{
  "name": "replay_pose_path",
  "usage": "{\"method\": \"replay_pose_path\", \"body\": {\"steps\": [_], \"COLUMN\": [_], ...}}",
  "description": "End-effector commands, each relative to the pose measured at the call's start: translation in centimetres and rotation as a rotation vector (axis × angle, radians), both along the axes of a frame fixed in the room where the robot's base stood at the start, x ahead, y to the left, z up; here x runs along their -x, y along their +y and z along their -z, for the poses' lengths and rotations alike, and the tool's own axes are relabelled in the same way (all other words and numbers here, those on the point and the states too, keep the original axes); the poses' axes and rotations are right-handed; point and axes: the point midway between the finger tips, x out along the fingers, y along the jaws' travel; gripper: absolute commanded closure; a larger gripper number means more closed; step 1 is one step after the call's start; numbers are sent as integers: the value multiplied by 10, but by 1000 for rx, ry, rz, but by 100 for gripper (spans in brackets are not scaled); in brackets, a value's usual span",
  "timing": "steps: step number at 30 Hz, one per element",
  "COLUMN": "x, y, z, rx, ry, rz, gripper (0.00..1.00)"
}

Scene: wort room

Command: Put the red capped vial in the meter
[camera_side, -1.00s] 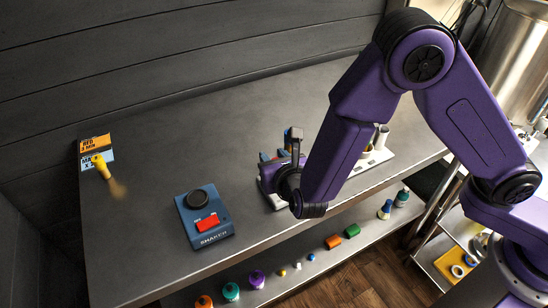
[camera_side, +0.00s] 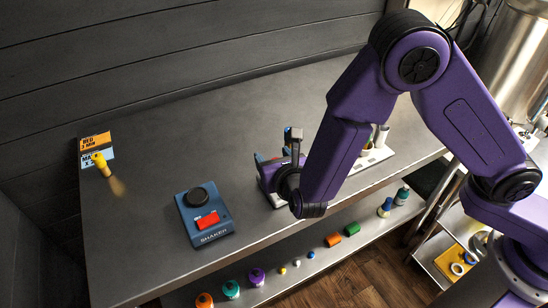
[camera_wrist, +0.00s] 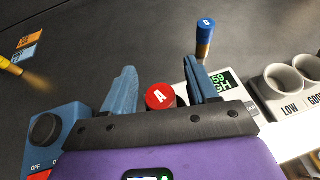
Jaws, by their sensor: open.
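The red capped vial (camera_wrist: 160,97) shows in the wrist view as a round red cap marked A. It stands between the two blue fingers of my gripper (camera_wrist: 162,72), which are spread with a gap on each side of the cap. The meter (camera_wrist: 221,78), white with a green display, is just right of the cap, partly covered by the right finger. I cannot tell whether the vial sits in it. In the side view my gripper (camera_side: 271,156) is low over the table and hides most of the meter.
A blue capped vial (camera_wrist: 205,38) stands behind the meter. White cups (camera_wrist: 283,80) on a block marked LOW and GOOD are at the right. The blue shaker (camera_side: 204,214) is to the left. An orange and blue card (camera_side: 97,148) lies far left. The table's middle is clear.

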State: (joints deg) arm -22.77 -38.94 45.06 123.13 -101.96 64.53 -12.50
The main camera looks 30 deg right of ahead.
Motion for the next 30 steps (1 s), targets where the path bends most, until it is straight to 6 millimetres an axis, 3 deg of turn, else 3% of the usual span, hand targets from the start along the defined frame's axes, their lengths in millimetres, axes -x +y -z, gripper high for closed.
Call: {"method": "replay_pose_path", "body": {"steps": [5, 18, 24, 30], "x": [12, 89, 106, 109], "y": [4, 19, 21, 22], "z": [-11, -44, -50, -52], "rx": [-1, -2, 0, 1], "ry": [0, -1, 0, 0], "rz": [-5, -5, -1, 0], "gripper": [42, 42, 42, 42]}}
